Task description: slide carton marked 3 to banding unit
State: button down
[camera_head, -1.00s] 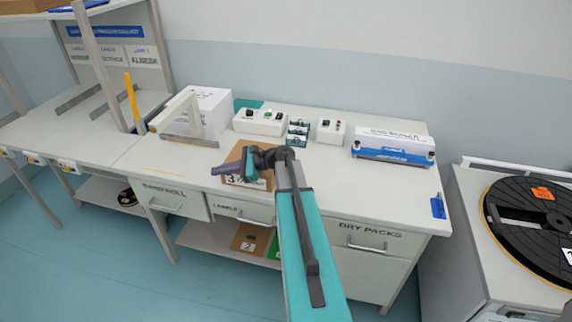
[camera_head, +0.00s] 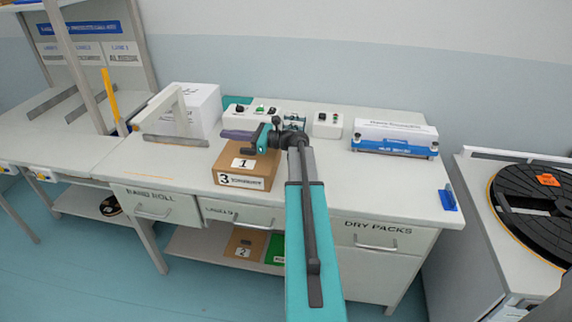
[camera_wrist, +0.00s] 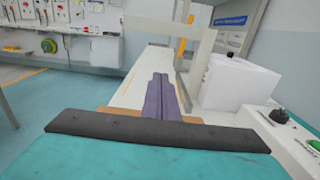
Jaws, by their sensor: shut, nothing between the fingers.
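The brown carton marked 3 (camera_head: 243,181) sits on the bench top near its front edge, with a 3 label on its front and a 1 label on top. My gripper (camera_head: 237,134) is at the carton's back upper edge, its purple fingers pointing left. I cannot tell whether they touch it. In the wrist view the fingers (camera_wrist: 160,98) are together and empty, with a brown strip of carton (camera_wrist: 112,111) beside them. A white machine with an arch (camera_head: 190,108), apparently the banding unit, stands left of the carton. It also shows in the wrist view (camera_wrist: 237,84).
Control boxes (camera_head: 328,125) and a blue-and-white sealer (camera_head: 395,138) stand along the back. A blue item (camera_head: 448,198) is at the right end. Another carton marked 2 (camera_head: 245,243) lies on the shelf below.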

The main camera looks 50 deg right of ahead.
jog(key=shift+s+d, duration=0.1)
jog(key=shift+d, duration=0.05)
jog(key=p, duration=0.5)
send_over(276, 162)
jog(key=v, duration=0.5)
jog(key=f, duration=0.3)
jog(key=f+p, duration=0.1)
jog(key=f, duration=0.5)
jog(key=shift+w+d+f+p, duration=0.1)
jog(key=shift+w+f+p, duration=0.2)
jog(key=shift+f+p, duration=0.1)
jog(key=shift+w+a+f+p, duration=0.15)
jog(key=shift+w+a+p, duration=0.2)
jog(key=shift+w+p, duration=0.1)
